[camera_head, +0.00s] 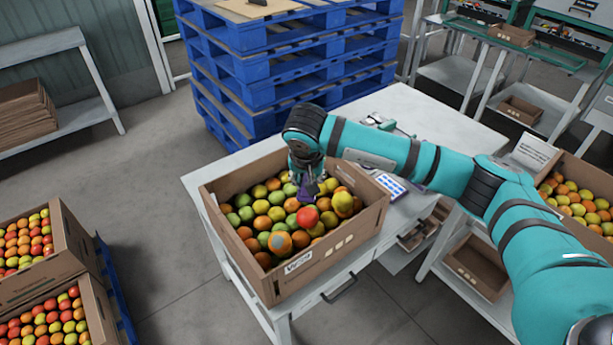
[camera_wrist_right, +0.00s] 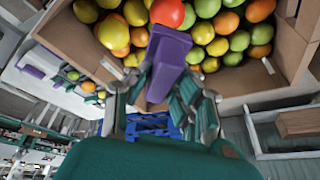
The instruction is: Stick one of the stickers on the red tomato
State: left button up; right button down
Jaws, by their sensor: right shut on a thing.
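The red tomato (camera_head: 307,217) lies on top of the heap in the cardboard crate (camera_head: 330,255) on the white table; it also shows at the top of the right wrist view (camera_wrist_right: 167,12). My right gripper (camera_head: 307,188) is over the crate, shut on a purple block-like tool (camera_wrist_right: 169,58). The tool's far end is close to the red tomato; I cannot tell whether they touch. A white sheet with blue-purple marks (camera_head: 392,187), possibly the stickers, lies on the table right of the crate. My left gripper is out of view.
An orange tomato with a grey-blue patch (camera_head: 280,242) lies near the crate's front. Blue pallets (camera_head: 250,95) are stacked behind the table. Other tomato crates (camera_head: 72,250) stand at left and right. The table's back right (camera_head: 450,130) is mostly clear.

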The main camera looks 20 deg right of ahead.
jog(key=shift+d+f, duration=0.15)
jog(key=shift+f, duration=0.4)
notch_tip(320, 180, down, 3)
jog(key=shift+f+b, duration=0.2)
jog(key=shift+b, duration=0.75)
jog(key=shift+f, duration=0.7)
jog(key=shift+f+b, duration=0.1)
jog(key=shift+b, duration=0.25)
jog(key=shift+f+b, duration=0.4)
jog(key=shift+s+f+b, duration=0.1)
jog(key=shift+b, duration=0.2)
dwell(0.7)
